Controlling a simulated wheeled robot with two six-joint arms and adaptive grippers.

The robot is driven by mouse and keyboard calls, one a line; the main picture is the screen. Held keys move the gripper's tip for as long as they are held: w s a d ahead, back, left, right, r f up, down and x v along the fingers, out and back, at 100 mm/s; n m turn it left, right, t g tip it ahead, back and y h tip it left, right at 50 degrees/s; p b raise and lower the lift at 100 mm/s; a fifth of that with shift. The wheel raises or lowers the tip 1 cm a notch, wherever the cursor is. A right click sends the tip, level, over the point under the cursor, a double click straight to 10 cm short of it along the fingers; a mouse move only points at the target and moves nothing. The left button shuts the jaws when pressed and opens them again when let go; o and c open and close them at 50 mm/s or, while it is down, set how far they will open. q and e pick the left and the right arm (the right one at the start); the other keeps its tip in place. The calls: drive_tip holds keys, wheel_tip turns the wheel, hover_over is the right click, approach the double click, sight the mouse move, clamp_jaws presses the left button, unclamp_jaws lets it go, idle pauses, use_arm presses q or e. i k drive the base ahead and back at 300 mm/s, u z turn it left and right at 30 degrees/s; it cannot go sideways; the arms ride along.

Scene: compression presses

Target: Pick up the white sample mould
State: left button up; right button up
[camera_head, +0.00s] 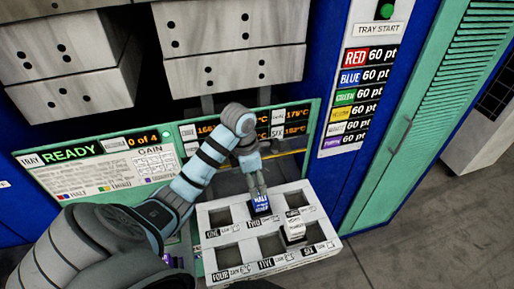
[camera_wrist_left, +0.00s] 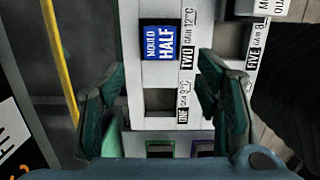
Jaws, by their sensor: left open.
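The white sample mould (camera_head: 293,228) is a small white block with dark print on the right part of the tray (camera_head: 245,228). A blue mould marked HALF (camera_head: 260,205) stands at slot TWO and shows in the left wrist view (camera_wrist_left: 160,41). My left gripper (camera_head: 257,185) is above the tray, close to the blue mould in the head view. Its fingers (camera_wrist_left: 163,95) are apart with nothing held between them. My right gripper is not seen.
Several tray slots look empty. Grey press blocks (camera_head: 235,35) hang behind my left arm. A READY panel (camera_head: 85,155) is at the left, and a colour list (camera_head: 366,90) is on the blue cabinet. A yellow bar (camera_wrist_left: 60,60) runs left of the tray in the wrist view.

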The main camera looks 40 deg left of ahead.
sight(292, 233)
drive_tip(key=k, duration=1.5)
